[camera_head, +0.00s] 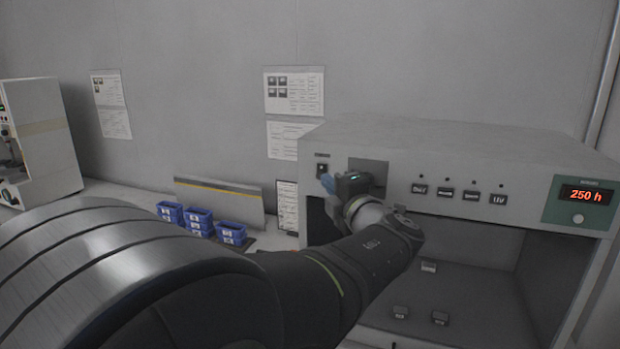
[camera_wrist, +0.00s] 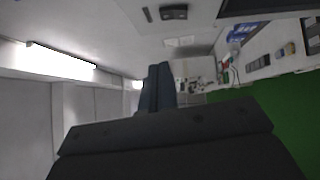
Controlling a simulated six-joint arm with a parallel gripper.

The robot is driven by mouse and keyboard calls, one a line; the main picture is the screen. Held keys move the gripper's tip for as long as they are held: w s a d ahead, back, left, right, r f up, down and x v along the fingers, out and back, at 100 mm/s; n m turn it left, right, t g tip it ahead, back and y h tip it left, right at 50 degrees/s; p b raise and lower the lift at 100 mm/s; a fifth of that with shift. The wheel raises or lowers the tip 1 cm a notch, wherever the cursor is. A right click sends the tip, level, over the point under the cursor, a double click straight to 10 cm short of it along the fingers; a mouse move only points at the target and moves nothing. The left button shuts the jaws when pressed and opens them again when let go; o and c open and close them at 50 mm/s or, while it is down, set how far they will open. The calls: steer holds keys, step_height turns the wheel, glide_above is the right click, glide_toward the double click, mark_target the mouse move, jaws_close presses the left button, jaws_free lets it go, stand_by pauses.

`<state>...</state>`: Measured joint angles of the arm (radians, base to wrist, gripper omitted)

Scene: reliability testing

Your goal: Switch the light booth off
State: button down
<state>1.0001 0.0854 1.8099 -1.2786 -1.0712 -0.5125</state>
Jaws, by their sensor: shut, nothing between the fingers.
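The light booth (camera_head: 430,140) is a grey box at the right in the head view, with a dark switch (camera_head: 322,170) at the left of its front panel. The switch also shows at the top of the wrist view (camera_wrist: 173,12). The booth's inside looks dim grey, with no lit lamp in view. My gripper (camera_head: 328,183) is at the panel's left part, its blue fingertips close below and right of the switch. I cannot tell whether they touch the panel. In the wrist view the fingers (camera_wrist: 158,72) are together, with nothing between them.
Labelled buttons (camera_head: 470,194) and a display reading 250 h (camera_head: 586,195) are along the panel to the right. Small blocks (camera_head: 400,312) lie on the booth floor. Blue bins (camera_head: 199,221) stand on the bench left of the booth. A white machine (camera_head: 40,140) is far left.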

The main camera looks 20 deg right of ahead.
steer(key=s, duration=0.4)
steer(key=shift+s+r, duration=0.2)
steer(key=shift+s, duration=0.15)
steer(key=shift+w, duration=0.1)
steer(key=w+f, duration=0.2)
steer(key=w, duration=0.7)
steer(key=shift+s+a+f, duration=0.1)
steer(key=shift+s+f, duration=0.05)
steer(key=shift+s, duration=1)
steer(key=shift+s+f, duration=0.1)
steer(key=shift+s, duration=1)
